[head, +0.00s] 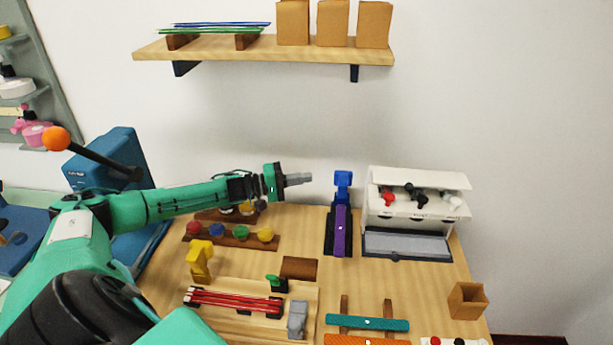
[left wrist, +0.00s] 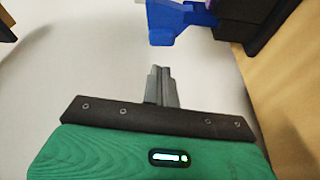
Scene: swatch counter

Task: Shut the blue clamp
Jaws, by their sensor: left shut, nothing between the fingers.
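The blue clamp (head: 343,181) stands up at the back end of a dark base (head: 329,243) that carries a purple strip (head: 340,232). Its blue part rises above the strip and looks raised. My left gripper (head: 311,178) is shut and empty, just left of the clamp at about the height of its top in the head view, with a gap between. In the left wrist view the blue clamp (left wrist: 172,22) shows beyond the shut fingertips (left wrist: 160,70), apart from them. My right gripper is in neither view.
A white cabinet (head: 415,177) with small red, black and white items stands right of the clamp. A yellow clamp (head: 199,258), a rack of coloured knobs (head: 228,237) and a tray of red strips (head: 232,302) lie to the left. A wall shelf (head: 300,52) hangs above.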

